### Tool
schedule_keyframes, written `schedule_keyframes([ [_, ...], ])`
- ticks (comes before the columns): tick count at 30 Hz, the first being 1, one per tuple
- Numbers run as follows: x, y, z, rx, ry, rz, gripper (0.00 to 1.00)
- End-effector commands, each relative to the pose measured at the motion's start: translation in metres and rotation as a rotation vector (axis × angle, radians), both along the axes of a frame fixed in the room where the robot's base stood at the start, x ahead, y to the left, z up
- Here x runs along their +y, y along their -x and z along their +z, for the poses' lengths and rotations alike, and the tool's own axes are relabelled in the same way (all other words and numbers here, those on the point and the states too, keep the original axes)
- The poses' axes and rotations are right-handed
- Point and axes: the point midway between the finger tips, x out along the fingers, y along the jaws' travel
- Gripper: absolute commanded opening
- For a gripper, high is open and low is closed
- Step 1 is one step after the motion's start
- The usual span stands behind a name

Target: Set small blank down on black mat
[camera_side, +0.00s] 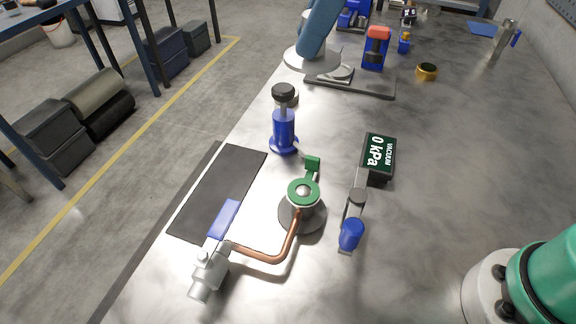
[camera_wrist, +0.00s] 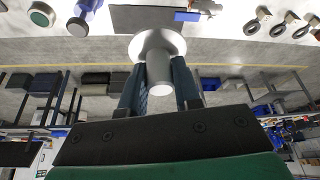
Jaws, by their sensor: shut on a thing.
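The small blank (camera_wrist: 158,42) is a pale round disc with a stubby stem. My gripper (camera_wrist: 160,88) is shut on the stem, one finger on each side. In the side view, the blank (camera_side: 306,61) hangs beneath my gripper (camera_side: 318,38) near the top, apart from the mat and seemingly above the bench. The black mat (camera_side: 217,184) lies flat on the bench at left centre, with a blue-handled metal valve overlapping its front edge. A dark rectangle in the wrist view (camera_wrist: 135,18), beyond the blank, looks like the mat. The blank's far face is hidden there.
A blue post with a black knob (camera_side: 284,130) stands beside the mat. The green-ringed fitting (camera_side: 303,192), copper pipe (camera_side: 283,251) and valve (camera_side: 210,266) stand in front. A vacuum gauge (camera_side: 377,155) is to the right. The mat's back part is clear.

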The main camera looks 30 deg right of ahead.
Motion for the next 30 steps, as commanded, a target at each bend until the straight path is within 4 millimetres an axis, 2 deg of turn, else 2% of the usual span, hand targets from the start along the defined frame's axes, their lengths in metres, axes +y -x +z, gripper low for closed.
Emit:
schedule_keyframes([
  [8, 0.001, -0.002, -0.002, 0.0, 0.0, 0.0, 0.0],
  [11, 0.006, -0.013, -0.007, 0.0, 0.0, 0.0, 0.0],
  [14, 0.016, -0.032, -0.02, 0.0, 0.0, 0.0, 0.0],
  [17, 0.028, -0.058, -0.042, -0.001, -0.001, 0.0, 0.0],
  [24, 0.052, -0.112, -0.11, -0.001, -0.001, 0.001, 0.0],
  [30, 0.061, -0.134, -0.157, -0.001, -0.002, 0.0, 0.0],
])
